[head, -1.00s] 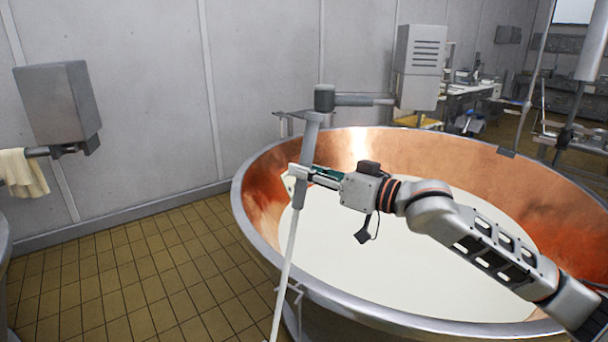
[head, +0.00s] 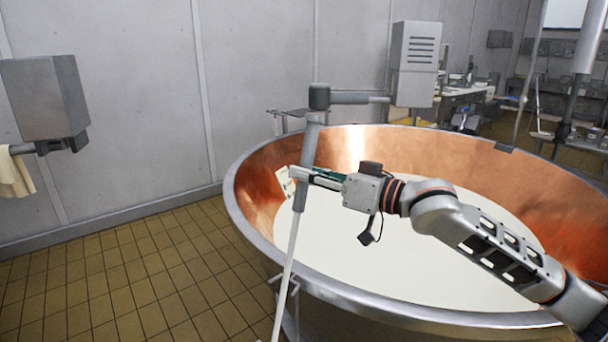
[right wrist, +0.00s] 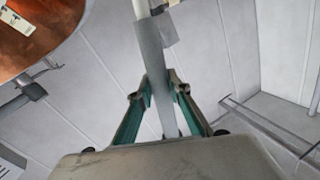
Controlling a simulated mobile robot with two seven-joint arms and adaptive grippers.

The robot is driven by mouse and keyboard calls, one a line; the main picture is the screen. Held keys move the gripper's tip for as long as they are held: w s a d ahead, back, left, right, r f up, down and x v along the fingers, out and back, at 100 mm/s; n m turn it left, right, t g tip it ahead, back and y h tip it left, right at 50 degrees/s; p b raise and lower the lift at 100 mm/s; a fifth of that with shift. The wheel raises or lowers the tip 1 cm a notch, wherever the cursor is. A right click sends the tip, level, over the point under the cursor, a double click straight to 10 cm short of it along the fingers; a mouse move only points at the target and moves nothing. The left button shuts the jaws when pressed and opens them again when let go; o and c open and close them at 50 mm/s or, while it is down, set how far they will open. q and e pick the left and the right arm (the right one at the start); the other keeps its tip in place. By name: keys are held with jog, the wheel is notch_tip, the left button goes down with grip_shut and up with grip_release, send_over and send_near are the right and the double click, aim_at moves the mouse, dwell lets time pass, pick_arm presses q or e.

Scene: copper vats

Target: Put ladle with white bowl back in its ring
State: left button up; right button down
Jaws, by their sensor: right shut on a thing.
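The ladle is a long pole with a grey grip (head: 306,150) at the top and a thin white shaft (head: 286,270) running down out of the picture. Its bowl is out of view. The right wrist view shows the grip (right wrist: 163,75) between the two green-lined fingers (right wrist: 158,90). The pole leans slightly in the head view. I cannot make out the ring for certain. My left gripper is not in view.
The copper vat (head: 262,160) holds white liquid (head: 400,260). A grey wall arm (head: 350,98) ends in a cylinder just above the pole's top; I cannot tell whether they touch. A thin metal bracket (head: 292,290) is by the vat's near left side. Tiled floor (head: 130,270) lies clear at left.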

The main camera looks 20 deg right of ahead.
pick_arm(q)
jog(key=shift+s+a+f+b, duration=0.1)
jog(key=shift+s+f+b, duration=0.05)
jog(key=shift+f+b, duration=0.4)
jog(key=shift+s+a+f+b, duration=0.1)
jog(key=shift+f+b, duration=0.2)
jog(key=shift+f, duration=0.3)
pick_arm(e)
jog(key=shift+w+d+f, duration=0.15)
jog(key=shift+f, duration=0.35)
jog(key=shift+w+d+f, duration=0.1)
jog(key=shift+d+f, duration=0.05)
jog(key=shift+f, duration=0.35)
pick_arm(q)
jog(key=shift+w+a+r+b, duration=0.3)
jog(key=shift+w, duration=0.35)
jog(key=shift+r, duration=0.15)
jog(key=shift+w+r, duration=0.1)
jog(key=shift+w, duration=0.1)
pick_arm(e)
jog(key=shift+w+d+f, duration=0.1)
jog(key=shift+d+f, duration=0.1)
jog(key=shift+f, duration=0.7)
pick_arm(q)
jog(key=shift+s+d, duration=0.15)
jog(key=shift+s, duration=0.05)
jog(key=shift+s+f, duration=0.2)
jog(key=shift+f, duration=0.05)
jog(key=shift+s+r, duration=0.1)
